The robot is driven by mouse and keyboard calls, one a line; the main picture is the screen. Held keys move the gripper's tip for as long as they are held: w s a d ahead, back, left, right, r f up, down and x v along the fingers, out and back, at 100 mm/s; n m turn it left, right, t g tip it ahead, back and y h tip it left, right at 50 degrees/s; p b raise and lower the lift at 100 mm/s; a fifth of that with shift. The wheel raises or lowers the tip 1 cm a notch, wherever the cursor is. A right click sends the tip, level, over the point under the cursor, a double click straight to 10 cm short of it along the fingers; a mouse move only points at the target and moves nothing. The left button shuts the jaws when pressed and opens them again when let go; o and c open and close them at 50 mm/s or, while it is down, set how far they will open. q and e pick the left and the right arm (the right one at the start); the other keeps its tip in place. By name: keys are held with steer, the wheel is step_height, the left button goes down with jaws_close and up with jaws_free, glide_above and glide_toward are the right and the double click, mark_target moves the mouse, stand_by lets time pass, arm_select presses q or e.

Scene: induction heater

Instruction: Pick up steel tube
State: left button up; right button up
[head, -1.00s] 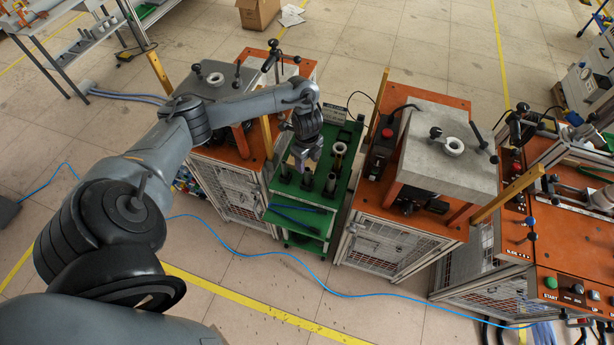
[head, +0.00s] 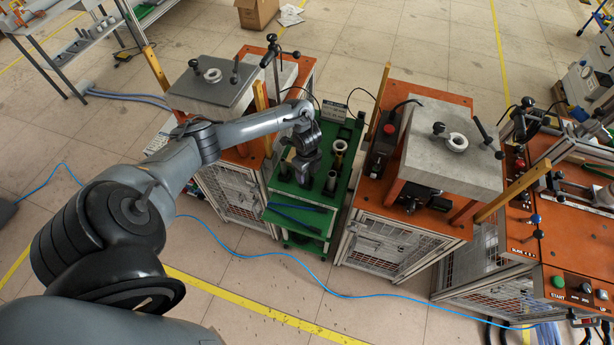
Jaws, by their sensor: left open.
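A green cart (head: 345,195) stands in the middle of the head view, between two orange stations. A shiny steel tube (head: 339,148) stands upright on its top, with a darker grey tube (head: 330,181) upright nearer to me. My left gripper (head: 305,178) is over the cart top, pointing down, left of these tubes. Its jaws are open, though the fingertips are dark and hard to make out. Another dark tube that stood below the gripper is now mostly hidden by it. I cannot tell whether the fingers are around it. My right gripper is out of view.
Blue-handled tools lie on the cart's lower front shelf (head: 298,216). An orange station with a grey slab (head: 455,150) stands close on the right, another slab-topped station (head: 213,85) on the left. Upright yellow posts (head: 379,98) flank the cart. A blue cable crosses the floor in front.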

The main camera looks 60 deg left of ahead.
arm_select(q)
jaws_close()
stand_by(0.3)
steer(key=shift+r, duration=0.1)
step_height(320, 180, up, 18)
steer(key=p, duration=1.1)
steer(key=shift+f, duration=0.25)
steer(key=shift+w+d, duration=0.1)
